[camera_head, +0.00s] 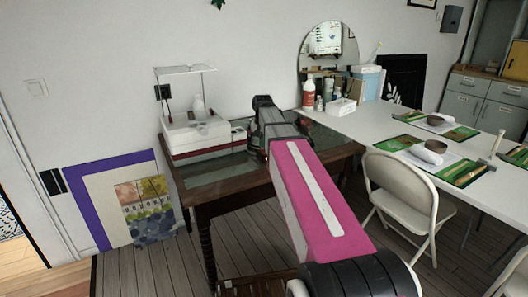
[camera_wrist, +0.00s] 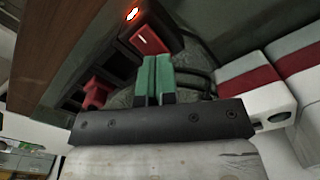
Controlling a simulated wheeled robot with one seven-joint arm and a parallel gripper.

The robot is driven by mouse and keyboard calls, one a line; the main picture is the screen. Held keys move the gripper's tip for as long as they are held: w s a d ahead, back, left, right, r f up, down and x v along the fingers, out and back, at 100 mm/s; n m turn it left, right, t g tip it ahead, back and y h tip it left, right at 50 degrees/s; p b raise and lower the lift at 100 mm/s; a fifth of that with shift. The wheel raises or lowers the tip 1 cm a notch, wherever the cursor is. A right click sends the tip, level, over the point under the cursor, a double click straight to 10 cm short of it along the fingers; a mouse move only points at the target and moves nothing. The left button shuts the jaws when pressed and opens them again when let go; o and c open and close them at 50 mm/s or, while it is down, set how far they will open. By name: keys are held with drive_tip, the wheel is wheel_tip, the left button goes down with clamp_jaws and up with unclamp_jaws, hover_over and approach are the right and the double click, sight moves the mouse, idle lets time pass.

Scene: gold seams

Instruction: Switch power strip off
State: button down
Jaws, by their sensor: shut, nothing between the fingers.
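The dark power strip (camera_wrist: 122,56) lies on the table's dark green top in the wrist view. A red rocker switch (camera_wrist: 148,40) is set near its upper end, and a small light (camera_wrist: 132,14) glows white and orange-red above it. A red plug (camera_wrist: 97,92) sits at the strip's lower left. My gripper (camera_wrist: 156,62) is shut and empty, its green fingertips together just below the red switch in the picture. I cannot tell whether they touch it. In the head view my pink arm reaches over the wooden table (camera_head: 188,198) and hides most of this area.
A white and red machine (camera_head: 195,138) stands on the table left of my arm; a red and white striped body (camera_wrist: 272,75) shows right of my fingers in the wrist view. A white table (camera_head: 385,128) and a folding chair (camera_head: 402,195) are on the right. Dark cables run beside the strip.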

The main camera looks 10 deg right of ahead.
drive_tip(key=shift+r, duration=2.95)
